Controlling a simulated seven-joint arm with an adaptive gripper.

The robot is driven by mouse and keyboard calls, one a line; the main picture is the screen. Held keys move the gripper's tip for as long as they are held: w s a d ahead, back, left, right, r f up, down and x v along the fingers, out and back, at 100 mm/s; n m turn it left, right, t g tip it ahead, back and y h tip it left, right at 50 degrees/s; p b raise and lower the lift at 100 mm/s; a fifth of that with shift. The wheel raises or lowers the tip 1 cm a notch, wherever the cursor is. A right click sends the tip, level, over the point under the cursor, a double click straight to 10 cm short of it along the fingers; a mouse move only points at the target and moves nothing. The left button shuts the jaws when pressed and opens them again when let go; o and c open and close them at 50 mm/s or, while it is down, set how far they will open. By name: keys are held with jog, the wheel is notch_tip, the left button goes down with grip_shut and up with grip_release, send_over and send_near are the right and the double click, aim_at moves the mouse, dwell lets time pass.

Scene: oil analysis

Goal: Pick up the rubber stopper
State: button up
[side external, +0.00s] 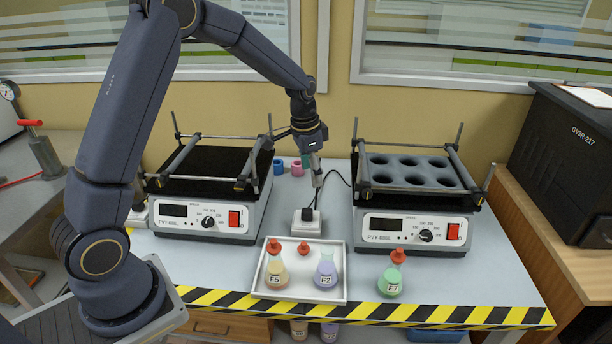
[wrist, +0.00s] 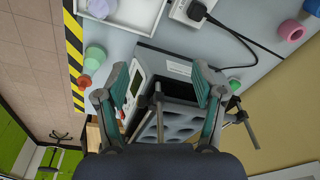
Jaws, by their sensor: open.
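A loose red rubber stopper (side external: 303,248) sits in the white tray (side external: 259,288), between a yellowish flask (side external: 277,275) and a purple flask (side external: 326,273). The yellowish flask has a red stopper (side external: 273,246) in its neck; the purple flask shows none. A green flask (side external: 390,281) with a red stopper (side external: 397,256) stands right of the tray. My gripper (side external: 316,183) is above the table, behind the tray and between the two shakers. In the wrist view my gripper (wrist: 162,78) is open and empty. The loose stopper is not visible there.
Shaker machines stand left (side external: 206,228) and right (side external: 418,235), the right one with a holed rack (side external: 412,172). A power socket (side external: 306,223) with a black cable lies behind the tray. Blue (side external: 278,167) and pink (side external: 296,168) rings stand at the back.

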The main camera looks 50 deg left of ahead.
jog(key=g, duration=0.2)
send_near(303, 243)
jog(key=shift+n+h, duration=0.3)
jog(key=f, duration=0.5)
jog(key=shift+a, duration=0.4)
jog(key=f, duration=0.5)
jog(key=shift+s+d+f, duration=0.1)
jog(key=shift+d+f, duration=0.15)
jog(key=shift+d, duration=0.15)
jog(key=c, duration=0.8)
